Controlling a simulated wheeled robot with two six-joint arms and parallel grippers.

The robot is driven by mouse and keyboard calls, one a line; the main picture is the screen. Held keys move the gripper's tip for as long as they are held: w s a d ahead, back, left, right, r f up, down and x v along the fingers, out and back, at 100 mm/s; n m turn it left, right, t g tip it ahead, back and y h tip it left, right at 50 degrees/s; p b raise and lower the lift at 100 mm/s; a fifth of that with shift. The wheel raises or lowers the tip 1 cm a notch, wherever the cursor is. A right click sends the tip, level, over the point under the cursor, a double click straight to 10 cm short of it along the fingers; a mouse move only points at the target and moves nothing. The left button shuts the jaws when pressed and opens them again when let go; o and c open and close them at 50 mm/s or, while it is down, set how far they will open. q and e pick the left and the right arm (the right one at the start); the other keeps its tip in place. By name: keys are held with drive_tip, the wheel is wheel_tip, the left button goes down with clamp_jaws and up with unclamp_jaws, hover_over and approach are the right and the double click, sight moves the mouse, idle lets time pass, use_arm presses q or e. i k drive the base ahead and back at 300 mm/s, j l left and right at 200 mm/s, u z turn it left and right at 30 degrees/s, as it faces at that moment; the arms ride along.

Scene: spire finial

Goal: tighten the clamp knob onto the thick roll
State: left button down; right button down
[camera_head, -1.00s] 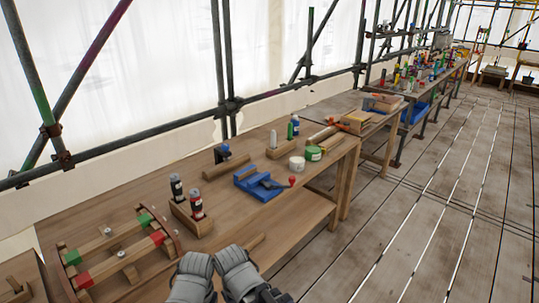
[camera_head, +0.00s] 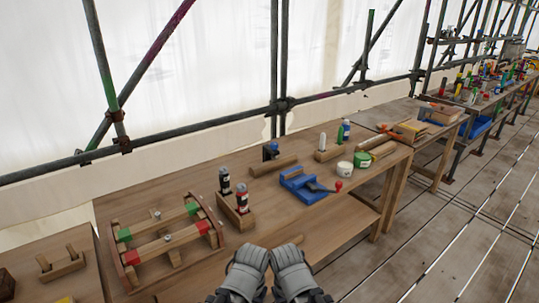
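A wooden bench (camera_head: 160,199) runs along the scaffold. A blue vise-like block (camera_head: 298,184) on it has a dark bar ending in a red knob (camera_head: 338,186). Behind it a small blue and black device (camera_head: 271,151) stands at a thick wooden roll (camera_head: 274,165); I cannot tell whether they touch. I cannot tell which part is the clamp knob. My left gripper (camera_head: 248,259) and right gripper (camera_head: 288,259) show as grey rounded shapes side by side at the bottom, before the bench's front edge, apart from these things. Their fingers are not clear.
A wooden frame (camera_head: 172,257) with red and green blocks stands at the bench's left. A white tub (camera_head: 344,169) and a green tub (camera_head: 361,160) are to the right. Open plank floor (camera_head: 425,235) lies right of the bench.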

sight(275, 146)
drive_tip(key=i+l, duration=0.1)
drive_tip(key=i, duration=1.35)
